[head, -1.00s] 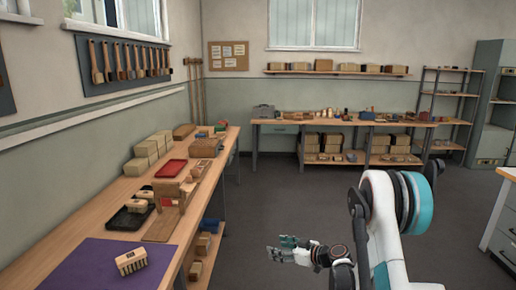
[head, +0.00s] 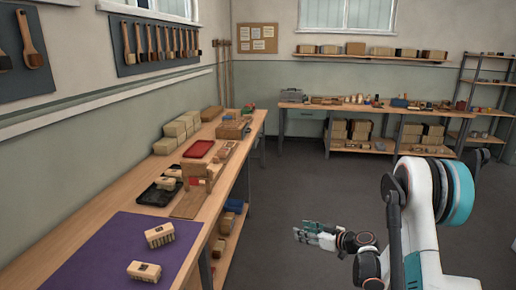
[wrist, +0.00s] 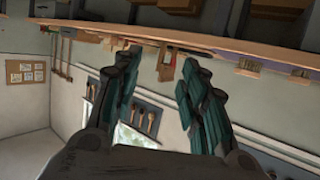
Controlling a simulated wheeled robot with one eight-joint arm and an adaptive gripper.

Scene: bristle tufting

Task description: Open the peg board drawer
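The peg board (head: 133,37) with several hanging wooden brushes is on the left wall; it also shows in the wrist view (wrist: 152,102). My gripper (head: 308,233) is held over the floor, right of the left bench and well short of the far bench. In the wrist view my gripper (wrist: 160,80) has its two teal fingers spread apart, with nothing between them.
The long left bench (head: 75,222) carries a purple mat (head: 110,243) with two block brushes, a black tray (head: 150,196), a red tray (head: 198,149) and stacked blocks (head: 178,132). Open floor (head: 285,185) lies between it and the far bench (head: 350,107). Shelving stands far right.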

